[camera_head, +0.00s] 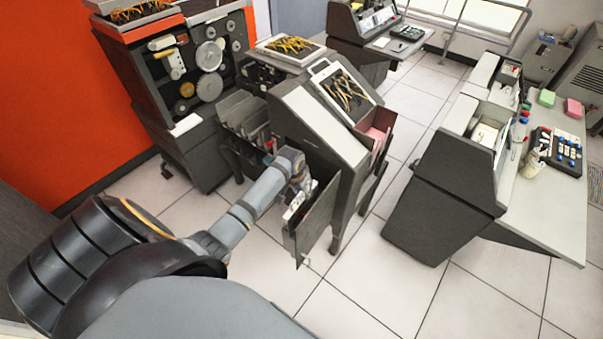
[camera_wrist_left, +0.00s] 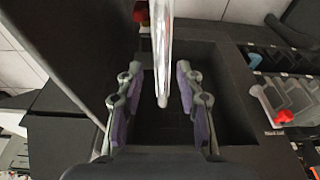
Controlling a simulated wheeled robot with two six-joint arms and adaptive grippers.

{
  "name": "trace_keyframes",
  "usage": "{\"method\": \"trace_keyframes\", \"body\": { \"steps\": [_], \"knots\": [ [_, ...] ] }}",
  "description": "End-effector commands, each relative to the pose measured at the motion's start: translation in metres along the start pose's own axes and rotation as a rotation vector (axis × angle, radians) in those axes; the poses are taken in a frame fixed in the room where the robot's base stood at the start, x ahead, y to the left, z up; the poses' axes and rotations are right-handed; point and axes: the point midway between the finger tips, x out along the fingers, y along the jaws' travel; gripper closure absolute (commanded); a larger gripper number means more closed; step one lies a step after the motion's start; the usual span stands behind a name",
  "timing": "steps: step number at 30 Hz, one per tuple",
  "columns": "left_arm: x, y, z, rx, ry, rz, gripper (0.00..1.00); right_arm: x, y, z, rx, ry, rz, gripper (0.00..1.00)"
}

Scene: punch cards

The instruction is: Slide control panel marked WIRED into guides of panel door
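My left gripper (camera_wrist_left: 160,95) is open in the left wrist view, its two purple-padded fingers apart. A narrow pale bar (camera_wrist_left: 162,50) runs from the top edge down between the fingers, with a gap on each side; I cannot tell what it belongs to. In the head view my left arm reaches to the grey machine, and its gripper is mostly hidden at the open dark door (camera_head: 318,222). That door stands out from the machine's front. No WIRED marking is legible, so I cannot single out the control panel. My right gripper is in neither view.
The grey card machine (camera_head: 315,128) carries a tray of yellow wires (camera_head: 345,90) on top. A pink card bin (camera_head: 376,138) is at its right side. A dark desk console (camera_head: 452,185) stands further right. The tiled floor between them is clear.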

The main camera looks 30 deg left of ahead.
Motion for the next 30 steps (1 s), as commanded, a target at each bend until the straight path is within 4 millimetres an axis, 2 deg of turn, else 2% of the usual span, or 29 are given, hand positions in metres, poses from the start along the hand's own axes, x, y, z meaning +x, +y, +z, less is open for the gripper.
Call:
{"method": "trace_keyframes", "body": {
  "steps": [8, 11, 21, 25, 30],
  "knots": [
    [0.000, 0.000, 0.003, -0.001, -0.006, 0.000, 0.63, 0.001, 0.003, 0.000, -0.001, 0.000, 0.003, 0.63],
    [-0.014, 0.000, 0.002, 0.000, -0.003, 0.000, 0.63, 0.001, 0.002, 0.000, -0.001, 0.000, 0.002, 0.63],
    [-0.093, -0.001, 0.001, 0.002, -0.001, -0.003, 0.63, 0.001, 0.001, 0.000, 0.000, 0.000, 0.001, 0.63],
    [-0.112, -0.001, 0.001, 0.001, -0.001, -0.002, 0.63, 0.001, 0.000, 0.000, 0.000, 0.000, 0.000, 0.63],
    [-0.120, 0.000, 0.001, -0.001, -0.003, 0.000, 0.63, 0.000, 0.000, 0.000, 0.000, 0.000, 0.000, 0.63]
  ]
}}
